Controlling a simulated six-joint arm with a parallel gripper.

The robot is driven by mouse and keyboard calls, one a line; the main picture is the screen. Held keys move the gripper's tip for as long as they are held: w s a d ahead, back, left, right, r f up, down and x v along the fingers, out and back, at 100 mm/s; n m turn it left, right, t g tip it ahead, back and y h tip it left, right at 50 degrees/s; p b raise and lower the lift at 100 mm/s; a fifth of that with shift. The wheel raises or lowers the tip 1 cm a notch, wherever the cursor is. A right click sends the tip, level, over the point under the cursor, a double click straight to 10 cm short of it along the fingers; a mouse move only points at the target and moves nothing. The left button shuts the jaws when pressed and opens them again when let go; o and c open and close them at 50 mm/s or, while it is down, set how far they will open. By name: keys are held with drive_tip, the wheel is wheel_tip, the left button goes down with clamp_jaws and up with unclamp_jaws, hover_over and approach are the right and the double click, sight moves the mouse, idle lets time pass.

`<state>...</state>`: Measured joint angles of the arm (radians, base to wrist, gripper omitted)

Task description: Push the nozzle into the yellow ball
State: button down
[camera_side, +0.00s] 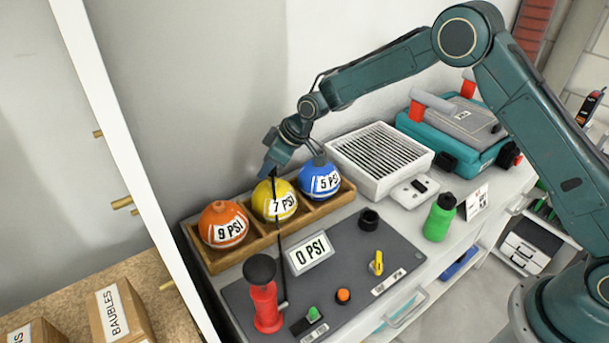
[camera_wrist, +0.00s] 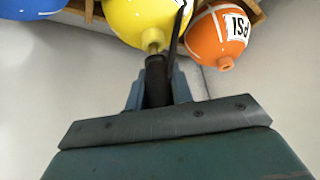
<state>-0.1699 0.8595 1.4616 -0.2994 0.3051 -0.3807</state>
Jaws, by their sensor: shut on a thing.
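The yellow ball (camera_side: 268,207), marked 7 PSI, sits in the middle compartment of a wooden tray. My gripper (camera_side: 272,168) is just above it, pointing down. In the wrist view my gripper (camera_wrist: 157,92) is shut on the dark nozzle (camera_wrist: 155,70). The yellow ball (camera_wrist: 135,18) shows there with its valve stub (camera_wrist: 153,42) in line with the nozzle tip. The tip is at or very close to the stub; I cannot tell whether it is inside. A thin black hose (camera_side: 278,235) runs from my gripper down to the red pump (camera_side: 266,307).
The orange ball (camera_side: 222,225) and blue ball (camera_side: 319,181) sit on either side in the wooden tray (camera_side: 238,258). A grey panel carries a 0 PSI display (camera_side: 310,254), a yellow lever (camera_side: 376,262) and buttons. A wall stands close behind the tray.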

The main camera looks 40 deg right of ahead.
drive_tip(key=shift+f, duration=1)
idle(2.1)
drive_tip(key=c, duration=0.6)
unclamp_jaws()
drive_tip(key=shift+r, duration=0.15)
drive_tip(key=shift+r, duration=3.85)
